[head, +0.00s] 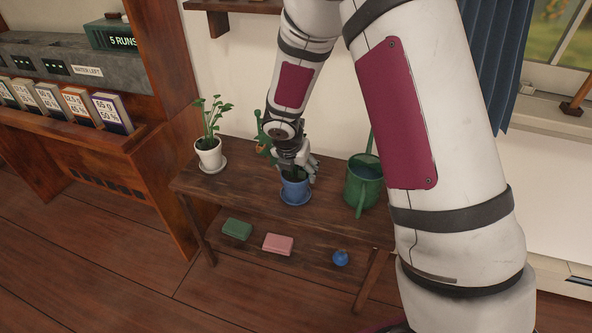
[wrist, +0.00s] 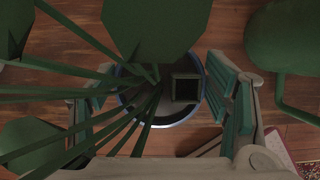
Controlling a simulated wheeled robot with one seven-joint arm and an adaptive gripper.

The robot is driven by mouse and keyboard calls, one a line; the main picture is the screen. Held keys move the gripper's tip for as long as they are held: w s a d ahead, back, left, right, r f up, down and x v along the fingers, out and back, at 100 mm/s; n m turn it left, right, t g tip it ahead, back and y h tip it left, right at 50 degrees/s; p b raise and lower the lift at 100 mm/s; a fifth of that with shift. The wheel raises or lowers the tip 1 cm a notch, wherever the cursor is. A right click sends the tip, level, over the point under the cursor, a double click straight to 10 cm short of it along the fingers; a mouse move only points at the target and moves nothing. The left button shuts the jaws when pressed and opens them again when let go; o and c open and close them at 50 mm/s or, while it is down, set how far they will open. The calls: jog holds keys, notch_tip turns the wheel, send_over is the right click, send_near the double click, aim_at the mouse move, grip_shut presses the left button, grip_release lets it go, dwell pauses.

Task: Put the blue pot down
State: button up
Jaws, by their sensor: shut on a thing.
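The blue pot (head: 294,190) is at the middle of the wooden table, upright, with a blue saucer-like rim at its base. I cannot tell whether a small gap separates it from the tabletop. My gripper (head: 297,170) comes down from above and is shut on the pot. In the wrist view, the pot's round blue rim (wrist: 163,124) lies between the two green-padded fingers of my gripper (wrist: 165,105). Green stems and large leaves (wrist: 158,28) cover much of that view, and a small dark square shows inside the pot.
A white pot (head: 209,157) with a plant stands at the table's left end. A green watering can (head: 363,185) is close on the right. A small terracotta pot (head: 263,149) is behind. The lower shelf holds a green box (head: 237,229), a pink box (head: 278,244) and a blue ball (head: 341,258).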

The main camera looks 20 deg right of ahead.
jog(key=o, duration=1.9)
jog(key=shift+f, duration=0.1)
jog(key=shift+o, duration=0.2)
jog(key=p+v, duration=0.4)
jog(key=v, duration=0.8)
jog(key=shift+r+p, duration=0.2)
jog(key=shift+p, duration=0.2)
